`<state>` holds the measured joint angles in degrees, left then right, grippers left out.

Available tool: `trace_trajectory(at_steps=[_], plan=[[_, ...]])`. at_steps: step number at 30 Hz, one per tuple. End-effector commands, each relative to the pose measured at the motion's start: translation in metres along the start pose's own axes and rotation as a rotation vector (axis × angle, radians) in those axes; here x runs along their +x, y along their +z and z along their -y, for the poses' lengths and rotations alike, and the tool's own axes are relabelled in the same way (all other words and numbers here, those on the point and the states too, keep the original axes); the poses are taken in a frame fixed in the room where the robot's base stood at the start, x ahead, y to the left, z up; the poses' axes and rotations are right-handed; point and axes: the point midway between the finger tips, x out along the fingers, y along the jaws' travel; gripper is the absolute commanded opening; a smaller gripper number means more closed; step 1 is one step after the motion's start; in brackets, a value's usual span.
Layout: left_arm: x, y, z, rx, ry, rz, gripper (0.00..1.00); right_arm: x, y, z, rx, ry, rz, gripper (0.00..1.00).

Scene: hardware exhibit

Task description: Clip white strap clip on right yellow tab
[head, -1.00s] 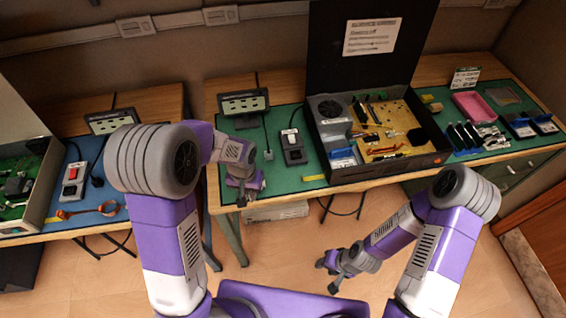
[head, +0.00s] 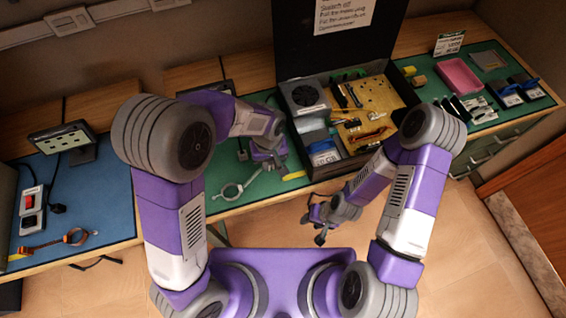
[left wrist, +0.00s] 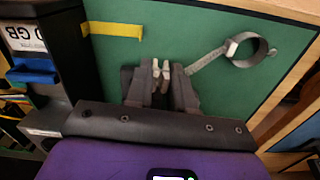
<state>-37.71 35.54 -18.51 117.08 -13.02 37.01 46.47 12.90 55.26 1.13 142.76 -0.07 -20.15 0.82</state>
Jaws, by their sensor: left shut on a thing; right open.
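The yellow tab (head: 294,175) lies at the front edge of the green mat on the right bench. It also shows at the upper left of the left wrist view (left wrist: 112,29). My left gripper (head: 272,164) is over the mat, just left of the tab and apart from it. In the left wrist view, its fingers (left wrist: 161,73) are shut on a small white piece, the strap clip (left wrist: 164,71), mostly hidden between them. A grey-white strap with a round loop (head: 230,190) trails left from it. My right gripper (head: 316,223) is open and empty in front of the bench.
The open black case (head: 400,160) stands close right of my left gripper. A blue mat (head: 100,200) on the left bench holds a brown strap (head: 72,238), a red-switched box (head: 31,210) and another yellow tab (head: 18,254). The floor in front is clear.

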Motion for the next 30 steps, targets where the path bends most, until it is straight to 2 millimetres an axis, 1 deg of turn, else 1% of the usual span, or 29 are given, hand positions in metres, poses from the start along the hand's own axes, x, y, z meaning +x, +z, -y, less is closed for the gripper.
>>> trace_trajectory(at_steps=[1,3,6,10,18,30], plan=[[0.000,0.007,-0.012,-0.015,-0.002,0.000,0.05,0.001,0.000,0.000,0.000,0.000,0.000,0.43],[0.000,0.014,-0.023,-0.045,-0.003,-0.001,0.05,0.001,0.000,-0.001,0.000,0.000,-0.001,0.43],[0.001,0.020,-0.031,-0.068,-0.003,0.000,0.05,0.003,-0.001,-0.001,0.000,0.000,-0.001,0.43],[0.006,0.021,-0.033,-0.076,-0.003,0.000,0.05,0.007,-0.001,-0.003,0.000,0.000,-0.001,0.43],[0.025,0.021,-0.032,-0.075,-0.004,0.001,0.05,0.021,-0.002,-0.008,-0.001,0.000,-0.001,0.43],[0.025,0.021,-0.032,-0.075,-0.003,0.000,0.05,0.021,-0.002,-0.008,0.000,0.000,-0.001,0.43]])
